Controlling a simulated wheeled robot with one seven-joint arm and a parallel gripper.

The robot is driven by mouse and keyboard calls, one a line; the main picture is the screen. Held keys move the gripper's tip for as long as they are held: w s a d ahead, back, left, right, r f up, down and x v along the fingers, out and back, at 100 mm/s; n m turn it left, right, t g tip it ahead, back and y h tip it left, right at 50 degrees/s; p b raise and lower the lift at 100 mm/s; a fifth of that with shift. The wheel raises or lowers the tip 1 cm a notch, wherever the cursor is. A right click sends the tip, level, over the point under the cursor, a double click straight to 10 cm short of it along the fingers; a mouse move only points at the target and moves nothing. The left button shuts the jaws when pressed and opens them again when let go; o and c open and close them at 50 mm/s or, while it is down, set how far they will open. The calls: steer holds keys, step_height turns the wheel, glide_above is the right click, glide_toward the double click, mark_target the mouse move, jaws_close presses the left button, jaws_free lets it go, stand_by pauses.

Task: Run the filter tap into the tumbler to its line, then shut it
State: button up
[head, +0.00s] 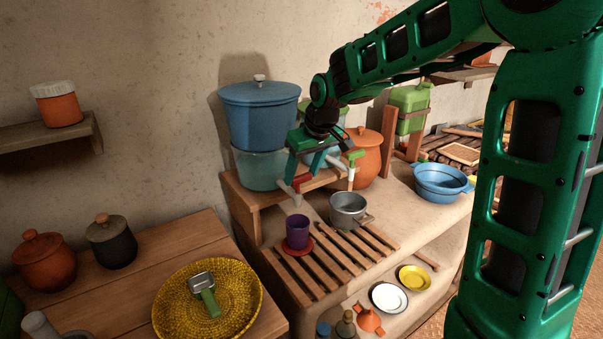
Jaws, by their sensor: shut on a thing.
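The water filter has a blue lidded upper pot (262,118) on a translucent teal lower vessel (256,172), standing on a wooden stand. A grey tap with a red lever (302,183) sticks out at the vessel's lower right. My gripper (307,178) reaches down from the upper right and is shut at the red lever; the exact contact is too small to make out. The purple tumbler (297,231) stands upright on a red coaster below the tap. Its line and its contents cannot be made out, and no water stream is visible.
A grey pot (348,209) stands right of the tumbler, near a slatted rack (330,265). An orange clay pot (366,158) is behind. A yellow woven tray (180,318) holds a green-handled tool at left.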

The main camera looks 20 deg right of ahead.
steer(key=shift+w+n+y, duration=0.25)
steer(key=shift+n+y, duration=0.35)
steer(key=shift+n, duration=1)
steer(key=o, duration=1)
steer(key=shift+o, duration=0.2)
steer(key=v, duration=1)
steer(key=shift+r, duration=0.4)
steer(key=shift+w+d, duration=0.1)
steer(key=shift+d, duration=0.05)
